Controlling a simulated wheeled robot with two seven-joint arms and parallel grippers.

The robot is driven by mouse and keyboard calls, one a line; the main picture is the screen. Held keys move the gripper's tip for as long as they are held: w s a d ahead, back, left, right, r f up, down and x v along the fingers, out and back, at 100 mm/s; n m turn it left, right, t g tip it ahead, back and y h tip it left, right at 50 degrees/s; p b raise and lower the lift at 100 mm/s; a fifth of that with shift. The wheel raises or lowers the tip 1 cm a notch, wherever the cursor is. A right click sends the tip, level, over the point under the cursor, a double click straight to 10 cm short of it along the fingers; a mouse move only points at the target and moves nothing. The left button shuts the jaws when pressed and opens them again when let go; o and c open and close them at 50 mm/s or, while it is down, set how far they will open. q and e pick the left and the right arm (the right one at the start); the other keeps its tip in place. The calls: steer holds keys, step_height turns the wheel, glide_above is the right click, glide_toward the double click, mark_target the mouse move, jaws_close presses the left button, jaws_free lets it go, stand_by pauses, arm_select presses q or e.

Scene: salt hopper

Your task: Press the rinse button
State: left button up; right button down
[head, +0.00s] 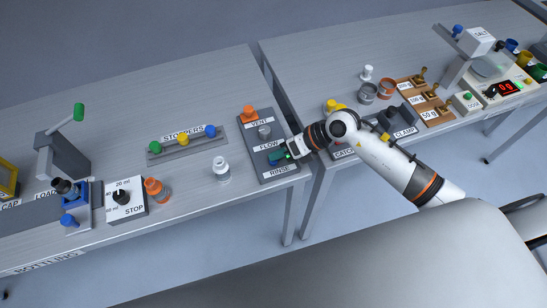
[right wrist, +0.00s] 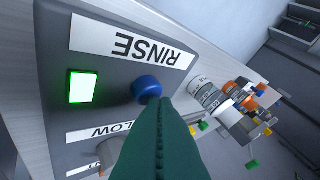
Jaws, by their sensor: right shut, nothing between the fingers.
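The grey panel (head: 256,129) carries VENT, FLOW and RINSE labels, with RINSE at its near end. In the right wrist view the RINSE label (right wrist: 133,44) is upside down. Beside it are a round blue button (right wrist: 146,86) and a square lamp (right wrist: 82,87) glowing green. My right gripper (head: 280,157) is over the RINSE end of the panel and hides the button in the head view. Its green fingers (right wrist: 157,103) are shut and empty, tips at the blue button's edge; I cannot tell whether they touch it. My left gripper is not in view.
A white-capped bottle (head: 222,170) stands left of the panel. A rack of coloured stoppers (head: 187,145) is behind it. An orange knob (head: 249,114) stands at the VENT end. A gap separates this table from the right one, which holds a scale (head: 497,92) and weights.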

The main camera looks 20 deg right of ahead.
mark_target(278, 162)
steer(key=shift+f, duration=0.35)
steer(key=shift+r, duration=0.4)
steer(key=shift+p, duration=0.3)
step_height(278, 162, up, 6)
steer(key=p, duration=0.4)
steer(key=shift+p, duration=0.4)
steer(key=shift+a+r, duration=0.1)
